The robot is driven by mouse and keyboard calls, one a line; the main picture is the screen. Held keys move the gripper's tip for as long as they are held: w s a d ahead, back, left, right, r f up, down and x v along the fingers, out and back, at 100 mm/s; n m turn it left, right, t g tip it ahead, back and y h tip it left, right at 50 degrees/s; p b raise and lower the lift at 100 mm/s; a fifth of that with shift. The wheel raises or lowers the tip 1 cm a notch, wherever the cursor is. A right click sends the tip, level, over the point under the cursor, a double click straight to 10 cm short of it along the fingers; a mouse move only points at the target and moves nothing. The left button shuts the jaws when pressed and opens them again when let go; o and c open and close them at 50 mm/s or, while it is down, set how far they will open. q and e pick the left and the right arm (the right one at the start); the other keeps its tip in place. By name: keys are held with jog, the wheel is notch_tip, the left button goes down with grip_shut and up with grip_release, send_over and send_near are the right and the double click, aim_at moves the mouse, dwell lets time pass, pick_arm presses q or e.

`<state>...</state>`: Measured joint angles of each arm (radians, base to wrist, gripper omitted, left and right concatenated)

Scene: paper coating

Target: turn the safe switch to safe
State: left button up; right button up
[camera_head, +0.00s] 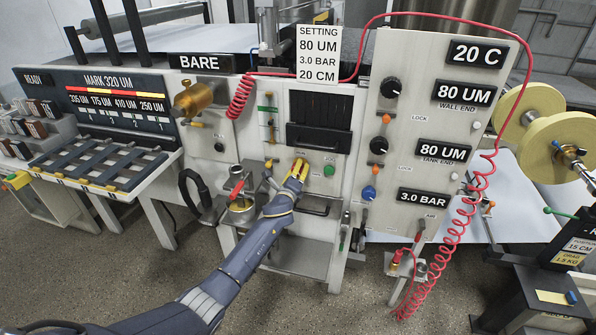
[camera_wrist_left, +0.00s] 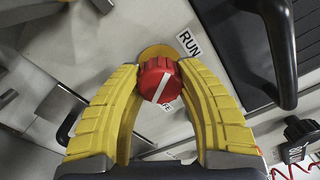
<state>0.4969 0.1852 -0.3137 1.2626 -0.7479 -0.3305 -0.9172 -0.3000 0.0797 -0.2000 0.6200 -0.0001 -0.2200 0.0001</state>
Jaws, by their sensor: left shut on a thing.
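The safe switch is a red knob (camera_wrist_left: 160,80) with a white line, on a yellow round plate (camera_wrist_left: 158,51), in the left wrist view. Its white line runs diagonally, lower left to upper right. A RUN label (camera_wrist_left: 188,43) is at its upper right; a second label below the knob is mostly hidden, with only its last letters showing. My left gripper (camera_head: 298,169) reaches the panel's lower middle in the head view, where it hides the knob. Its yellow fingers (camera_wrist_left: 160,90) are shut on the knob, one on each side. My right gripper is not in view.
A green button (camera_head: 329,170) sits right of my left gripper. A red coiled hose (camera_head: 462,235) hangs at the right. A metal cup (camera_head: 242,204) stands left of my forearm.

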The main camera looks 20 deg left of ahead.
pick_arm(q)
jog(key=n, duration=0.5)
jog(key=shift+n, duration=0.4)
jog(key=n, duration=0.5)
jog(key=shift+n, duration=0.4)
jog(key=o, duration=1.3)
jog(key=shift+s, duration=0.1)
jog(key=s, duration=1.1)
jog(key=shift+s+d, duration=0.15)
jog(key=shift+s, duration=0.25)
